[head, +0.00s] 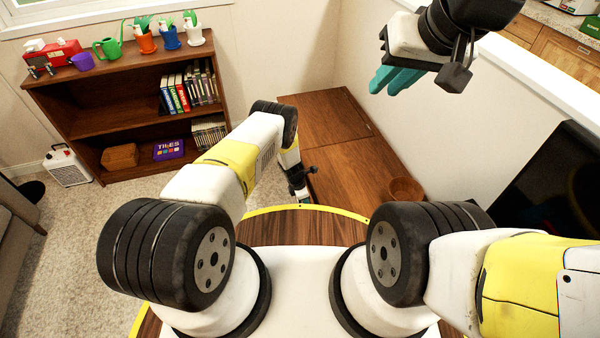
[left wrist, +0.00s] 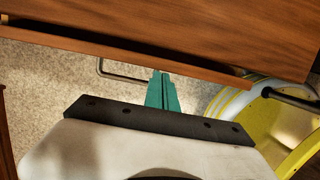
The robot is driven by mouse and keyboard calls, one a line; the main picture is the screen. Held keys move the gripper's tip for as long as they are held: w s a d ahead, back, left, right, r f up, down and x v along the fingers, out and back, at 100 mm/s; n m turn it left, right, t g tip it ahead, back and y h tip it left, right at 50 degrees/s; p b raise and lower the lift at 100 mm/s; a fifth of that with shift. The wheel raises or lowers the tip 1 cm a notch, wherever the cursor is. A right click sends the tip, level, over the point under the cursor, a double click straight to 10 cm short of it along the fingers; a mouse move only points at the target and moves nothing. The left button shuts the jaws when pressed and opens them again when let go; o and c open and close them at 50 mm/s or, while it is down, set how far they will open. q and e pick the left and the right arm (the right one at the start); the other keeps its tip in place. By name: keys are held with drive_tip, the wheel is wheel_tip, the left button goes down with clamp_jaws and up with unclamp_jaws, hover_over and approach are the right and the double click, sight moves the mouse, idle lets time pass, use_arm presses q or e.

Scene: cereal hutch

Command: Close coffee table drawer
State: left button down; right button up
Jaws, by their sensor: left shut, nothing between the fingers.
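The coffee table (head: 350,165) is a long brown wooden piece against the wall in the head view. In the left wrist view its top (left wrist: 220,25) fills the upper part. The drawer front (left wrist: 60,42) sticks out below the top, with a narrow dark gap behind it, so the drawer is slightly open. A metal handle (left wrist: 102,70) shows in front of it. My left gripper (left wrist: 161,76) is shut and empty, its teal fingertips at the drawer front's edge; contact cannot be told. My right gripper (head: 395,82) is raised high at upper right, away from the table.
A bowl (head: 406,189) stands on the table's near end. A bookcase (head: 130,95) with plants and books stands at the back left. A dark screen (head: 550,190) is at the right. Carpet left of the table is clear.

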use_arm(q)
drive_tip(key=shift+d, duration=0.25)
